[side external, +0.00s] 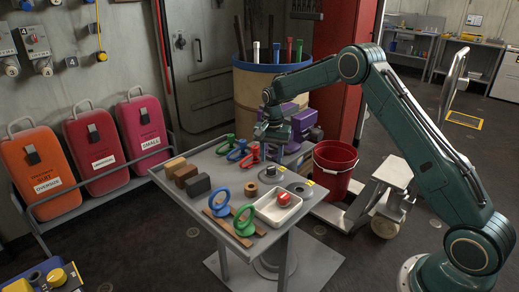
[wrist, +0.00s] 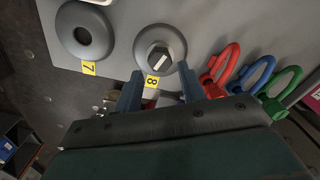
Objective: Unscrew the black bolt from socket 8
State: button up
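The black bolt (wrist: 160,56), with a white stripe across its head, sits in the round grey socket 8 (wrist: 160,38), marked by a yellow label (wrist: 152,81). My gripper (wrist: 160,72) is open, with its two blue-grey fingers spread apart and nothing between the tips. In the wrist view the fingertips appear on either side of the lower part of socket 8. They do not appear to touch the bolt. In the side view my gripper (side external: 273,146) hangs above the far right part of the table (side external: 235,183). The bolt's details are too small to tell there.
Empty-looking socket 7 (wrist: 84,38) lies beside socket 8. A white tray (side external: 266,207) holds a red piece. A red bucket (side external: 334,172) stands beyond the table.

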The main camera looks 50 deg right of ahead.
aim_at(271, 168)
jog(key=m, duration=1)
jog(key=shift+m, duration=0.3)
jog(key=m, duration=1.1)
jog(key=shift+f, duration=0.15)
dwell(0.4)
jog(key=shift+f, duration=0.85)
jog(key=shift+f, duration=0.15)
jog(key=shift+f, duration=0.85)
